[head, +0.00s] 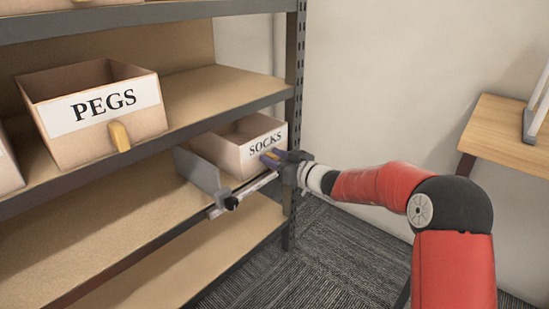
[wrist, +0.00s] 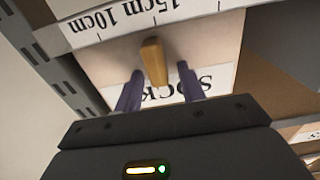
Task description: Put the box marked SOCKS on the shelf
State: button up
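The SOCKS box (head: 232,150), an open tan carton with a white label, sits on the middle shelf board (head: 120,205) at its right end. It also shows upside down in the wrist view (wrist: 205,45). Its yellowish pull tab (wrist: 153,62) stands out from the front. My gripper (head: 272,157) is at the box front. In the wrist view its two purple fingers (wrist: 160,82) are apart, one on each side of the tab, with gaps visible. My gripper hides part of the box front in the head view.
A grey upright plate (head: 205,172) stands left of the SOCKS box, near a black knob (head: 231,202) and a ruler strip (wrist: 140,22) along the shelf edge. The PEGS box (head: 75,125) is one board higher. A metal post (head: 294,80) bounds the right. A wooden table (head: 505,135) stands right.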

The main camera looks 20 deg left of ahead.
jog(key=shift+r, duration=0.1)
jog(key=shift+d, duration=0.15)
jog(key=v, duration=1.2)
jog(key=s+d+r+m+g+h, duration=0.1)
jog(key=s+d+g+h, duration=0.2)
jog(key=s, duration=0.6)
jog(key=s+d+r+m+g+h, duration=0.1)
jog(key=s+d+m+h, duration=0.2)
jog(key=s, duration=0.6)
jog(key=s+d+m+t+h, duration=0.1)
jog(key=s+d+m+h, duration=0.3)
jog(key=s+d, duration=0.3)
jog(key=s+d+f+m+t+h, duration=0.1)
jog(key=s+d+m+h, duration=0.4)
jog(key=d, duration=1)
jog(key=s+h, duration=0.1)
jog(key=s, duration=0.2)
jog(key=shift+d+f+m+t+h, duration=0.3)
jog(key=shift+d+t, duration=0.1)
jog(key=shift+s, duration=0.15)
